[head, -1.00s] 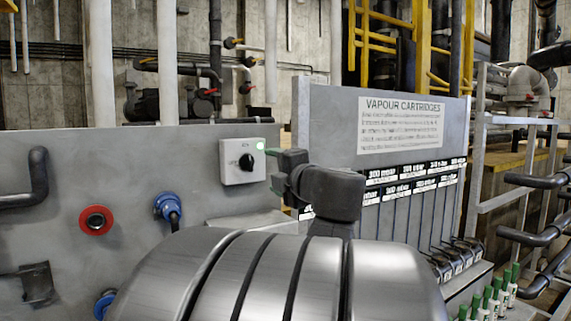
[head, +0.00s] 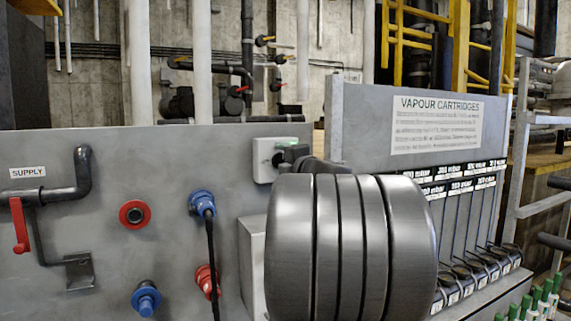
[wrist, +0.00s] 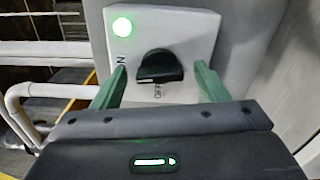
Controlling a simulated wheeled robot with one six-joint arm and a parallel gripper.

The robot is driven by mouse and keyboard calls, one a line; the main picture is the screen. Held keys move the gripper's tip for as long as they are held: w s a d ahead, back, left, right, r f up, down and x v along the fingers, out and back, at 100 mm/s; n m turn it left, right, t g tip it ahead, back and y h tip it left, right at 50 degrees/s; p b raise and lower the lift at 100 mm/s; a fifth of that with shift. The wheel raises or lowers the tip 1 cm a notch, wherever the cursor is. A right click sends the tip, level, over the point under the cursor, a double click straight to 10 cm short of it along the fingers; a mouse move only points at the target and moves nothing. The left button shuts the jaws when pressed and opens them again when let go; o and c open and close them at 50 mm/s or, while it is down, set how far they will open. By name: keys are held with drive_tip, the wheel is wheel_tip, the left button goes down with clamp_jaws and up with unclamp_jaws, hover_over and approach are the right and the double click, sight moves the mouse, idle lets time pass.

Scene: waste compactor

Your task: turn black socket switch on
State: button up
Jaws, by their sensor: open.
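The black socket switch (wrist: 160,67) is a dark knob on a white box (wrist: 195,25), seen close up in the wrist view. A lit green lamp (wrist: 122,25) sits on the box, with partly legible lettering beside and below the knob. My gripper (wrist: 163,78) is open, its green fingers on either side of the knob with gaps visible; I cannot tell how deep they reach. In the head view the white box (head: 263,155) is on the grey panel, and my gripper (head: 292,154) is in front of its right part, covering the knob.
The grey panel (head: 110,155) also carries a red ring button (head: 134,214), a blue plug (head: 202,204) with black cable, a red connector (head: 206,281) and a red-handled supply valve (head: 19,226). The vapour cartridges rack (head: 370,110) stands right of the box.

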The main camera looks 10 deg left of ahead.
drive_tip(key=shift+c, duration=0.2)
drive_tip(key=c, duration=0.9)
drive_tip(key=shift+r+m+p, duration=0.2)
drive_tip(key=shift+m+p, duration=0.2)
drive_tip(key=shift+p, duration=0.45)
drive_tip(key=shift+c, duration=0.2)
drive_tip(key=shift+f+m+p, duration=0.25)
drive_tip(key=shift+m+p, duration=0.1)
drive_tip(key=shift+m, duration=0.15)
drive_tip(key=o, duration=1)
drive_tip(key=shift+s, duration=0.1)
